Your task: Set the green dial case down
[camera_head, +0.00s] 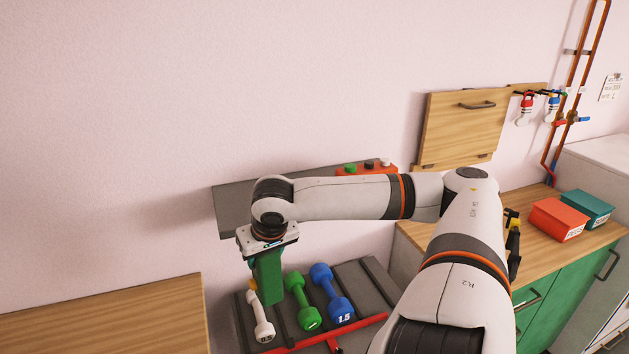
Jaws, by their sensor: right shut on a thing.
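My right arm reaches in from the right and bends down on the left of the view. My right gripper (266,247) points downward and is shut on the green dial case (269,278). The case is a dark green block hanging below the gripper, and its dial face cannot be made out. It is in front of the dumbbell rack, close to the white dumbbell; whether it touches anything is not clear. The fingertips are mostly hidden by the case and wrist.
White (260,318), green (302,300) and blue (332,292) dumbbells lie on the dark rack (375,281). A grey shelf (234,206) behind carries a red button box (367,169). A bare wooden top (110,315) is at lower left. Red (558,219) and teal (588,208) boxes stand on the right counter.

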